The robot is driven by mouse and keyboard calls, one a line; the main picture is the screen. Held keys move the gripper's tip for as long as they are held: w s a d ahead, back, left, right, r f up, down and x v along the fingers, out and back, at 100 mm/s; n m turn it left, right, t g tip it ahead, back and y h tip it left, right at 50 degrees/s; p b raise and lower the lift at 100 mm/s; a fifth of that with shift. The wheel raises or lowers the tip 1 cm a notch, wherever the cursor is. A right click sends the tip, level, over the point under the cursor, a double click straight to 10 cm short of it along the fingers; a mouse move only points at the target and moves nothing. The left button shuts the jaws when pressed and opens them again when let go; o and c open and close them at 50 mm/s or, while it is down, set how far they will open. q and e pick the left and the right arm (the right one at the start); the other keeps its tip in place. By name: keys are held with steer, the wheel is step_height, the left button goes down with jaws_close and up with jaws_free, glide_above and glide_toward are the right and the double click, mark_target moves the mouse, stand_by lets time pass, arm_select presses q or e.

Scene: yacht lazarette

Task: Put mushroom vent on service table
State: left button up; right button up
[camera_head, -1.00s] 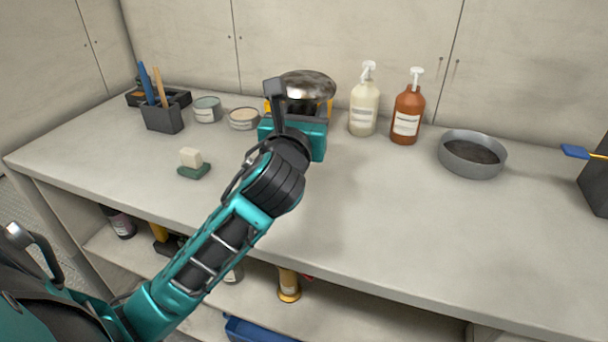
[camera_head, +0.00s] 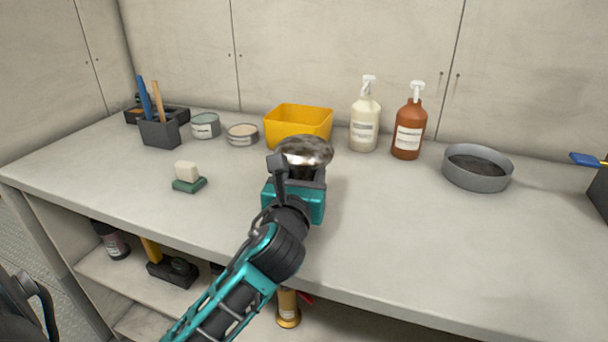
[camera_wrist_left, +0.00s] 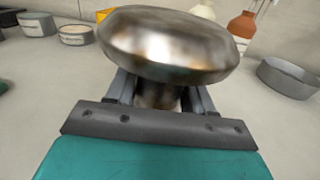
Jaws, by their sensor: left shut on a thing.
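The mushroom vent (camera_head: 304,150) is a shiny metal dome on a narrower stem. My left gripper (camera_head: 298,178) is shut on it and holds it over the grey-white table (camera_head: 400,235), in front of the yellow bin. In the left wrist view the dome (camera_wrist_left: 168,42) fills the upper middle, with the gripper's fingers (camera_wrist_left: 158,98) on both sides of the stem. The vent's underside is hidden, so I cannot tell whether it touches the table. My right gripper is not in view.
Behind the vent stand a yellow bin (camera_head: 298,127), a white spray bottle (camera_head: 364,122) and a brown one (camera_head: 408,128). Two tins (camera_head: 205,126), a brush holder (camera_head: 160,132) and a sponge (camera_head: 188,178) are left. A grey round pan (camera_head: 477,168) is right. The front middle is clear.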

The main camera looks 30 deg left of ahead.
arm_select(q)
steer(key=o, duration=1.3)
steer(key=shift+f, duration=0.1)
steer(key=shift+s, duration=0.1)
steer(key=v, duration=1.2)
steer(key=shift+p, duration=0.3)
steer(key=shift+d, duration=0.1)
